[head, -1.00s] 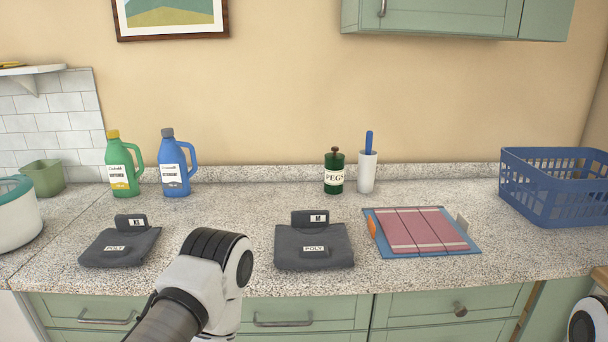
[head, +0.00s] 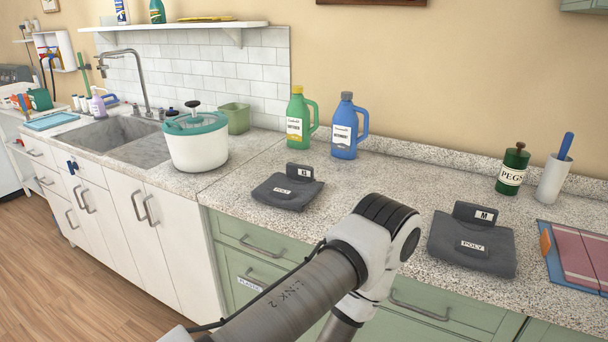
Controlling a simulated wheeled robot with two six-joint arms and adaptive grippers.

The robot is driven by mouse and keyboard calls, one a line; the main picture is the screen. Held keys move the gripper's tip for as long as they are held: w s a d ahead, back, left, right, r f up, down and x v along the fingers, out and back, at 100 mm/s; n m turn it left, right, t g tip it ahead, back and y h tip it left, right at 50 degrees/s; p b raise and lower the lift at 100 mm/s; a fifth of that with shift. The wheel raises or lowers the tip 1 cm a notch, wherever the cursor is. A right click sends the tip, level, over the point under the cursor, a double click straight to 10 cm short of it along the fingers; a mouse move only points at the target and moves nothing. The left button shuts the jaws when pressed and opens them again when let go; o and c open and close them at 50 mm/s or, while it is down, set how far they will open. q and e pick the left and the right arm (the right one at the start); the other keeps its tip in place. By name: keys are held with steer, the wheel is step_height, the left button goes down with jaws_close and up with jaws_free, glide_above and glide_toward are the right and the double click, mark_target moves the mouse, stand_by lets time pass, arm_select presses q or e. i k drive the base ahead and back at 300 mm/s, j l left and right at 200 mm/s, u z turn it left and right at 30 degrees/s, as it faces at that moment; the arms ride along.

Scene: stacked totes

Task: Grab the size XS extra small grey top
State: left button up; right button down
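A folded dark grey top with an XS size tag (head: 288,187) lies on the speckled counter, left of my arm. Its front label reads POLY. A second folded grey top with an M tag (head: 472,242) lies further right on the counter, also labelled POLY. One of my arms crosses the lower middle of the view, between the two tops in the picture and apart from the XS top. Neither gripper's fingers show.
A green bottle (head: 299,120) and a blue bottle (head: 348,127) stand behind the XS top. A white pot with a teal rim (head: 195,148) stands to its left, beside the sink (head: 115,142). A PEGS jar (head: 513,170) and white holder (head: 553,180) stand at the right.

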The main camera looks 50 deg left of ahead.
mark_target(294, 190)
steer(key=u, duration=1.6)
steer(key=i+j+z, duration=0.1)
steer(key=j+z, duration=0.15)
steer(key=z, duration=0.2)
steer(key=i+j+z, duration=0.1)
steer(key=j+z, duration=0.15)
steer(key=z, duration=0.15)
steer(key=j+z, duration=0.3)
steer(key=z, duration=0.15)
